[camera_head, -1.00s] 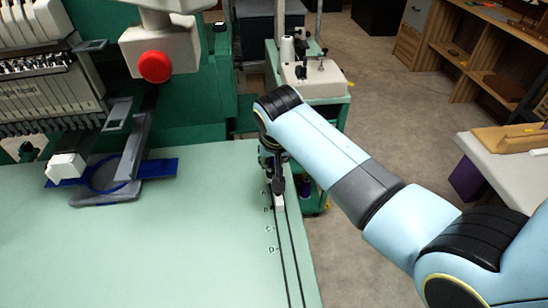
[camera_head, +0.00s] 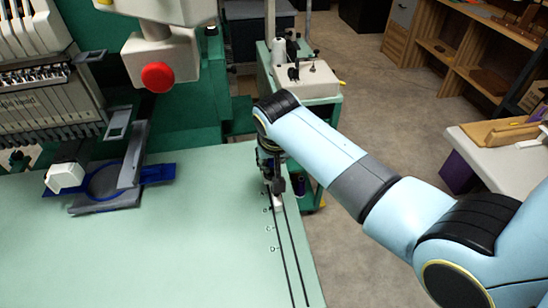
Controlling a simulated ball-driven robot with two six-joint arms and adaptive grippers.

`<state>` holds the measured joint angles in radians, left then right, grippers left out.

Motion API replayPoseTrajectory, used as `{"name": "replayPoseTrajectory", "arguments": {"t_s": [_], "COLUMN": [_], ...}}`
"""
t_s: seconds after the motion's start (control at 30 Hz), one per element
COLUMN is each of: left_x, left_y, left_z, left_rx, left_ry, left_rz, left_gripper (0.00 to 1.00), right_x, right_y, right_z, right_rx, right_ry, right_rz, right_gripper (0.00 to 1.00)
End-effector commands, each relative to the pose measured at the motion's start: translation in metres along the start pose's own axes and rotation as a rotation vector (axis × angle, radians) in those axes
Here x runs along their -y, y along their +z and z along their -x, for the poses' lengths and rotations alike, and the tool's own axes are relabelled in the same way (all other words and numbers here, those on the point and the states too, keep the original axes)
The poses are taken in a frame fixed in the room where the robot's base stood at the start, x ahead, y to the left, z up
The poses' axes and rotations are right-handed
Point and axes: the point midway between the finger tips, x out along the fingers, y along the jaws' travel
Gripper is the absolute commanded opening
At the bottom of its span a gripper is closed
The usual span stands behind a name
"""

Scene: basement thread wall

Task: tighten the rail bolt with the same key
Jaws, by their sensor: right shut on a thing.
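My right gripper (camera_head: 272,182) points down at the far end of the rail (camera_head: 287,246), two dark parallel lines on the pale green table. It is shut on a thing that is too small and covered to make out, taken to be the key. The bolt itself cannot be made out; the gripper and block cover that spot. My left gripper is out of view.
The green table (camera_head: 150,245) is clear in front. A machine with a red knob (camera_head: 158,77) and a blue hoop (camera_head: 112,182) stands at the back left. A green cart (camera_head: 310,85) is behind my arm. A side table (camera_head: 500,165) stands at the right.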

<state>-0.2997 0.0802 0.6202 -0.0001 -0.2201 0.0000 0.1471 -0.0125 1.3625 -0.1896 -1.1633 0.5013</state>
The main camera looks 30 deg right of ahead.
Motion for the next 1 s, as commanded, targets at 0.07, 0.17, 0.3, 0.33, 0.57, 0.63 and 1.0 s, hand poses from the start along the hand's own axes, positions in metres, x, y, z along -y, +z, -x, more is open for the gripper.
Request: {"name": "replayPoseTrajectory", "arguments": {"t_s": [0.07,0.17,0.3,0.33,0.57,0.63,1.0], "left_x": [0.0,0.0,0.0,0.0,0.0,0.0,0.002], "left_y": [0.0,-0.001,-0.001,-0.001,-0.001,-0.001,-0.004], "left_z": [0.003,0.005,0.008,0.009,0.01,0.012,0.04], "left_rx": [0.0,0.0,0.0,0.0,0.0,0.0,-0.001], "left_ry": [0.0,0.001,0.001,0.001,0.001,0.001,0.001], "left_rz": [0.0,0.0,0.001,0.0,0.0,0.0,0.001], "left_gripper": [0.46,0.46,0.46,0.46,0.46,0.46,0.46], "right_x": [-0.002,-0.002,-0.002,-0.002,-0.001,-0.001,0.0], "right_y": [-0.001,-0.001,-0.001,-0.001,-0.001,-0.002,-0.011], "right_z": [0.001,0.001,0.002,0.002,0.001,0.003,0.026], "right_rx": [-0.001,-0.001,0.0,-0.001,-0.001,-0.001,0.001], "right_ry": [-0.001,-0.009,-0.017,-0.019,-0.027,-0.027,-0.028], "right_rz": [0.015,0.03,0.052,0.057,0.072,0.072,0.071], "right_gripper": [0.0,0.0,0.0,0.0,0.0,0.0,0.0]}}
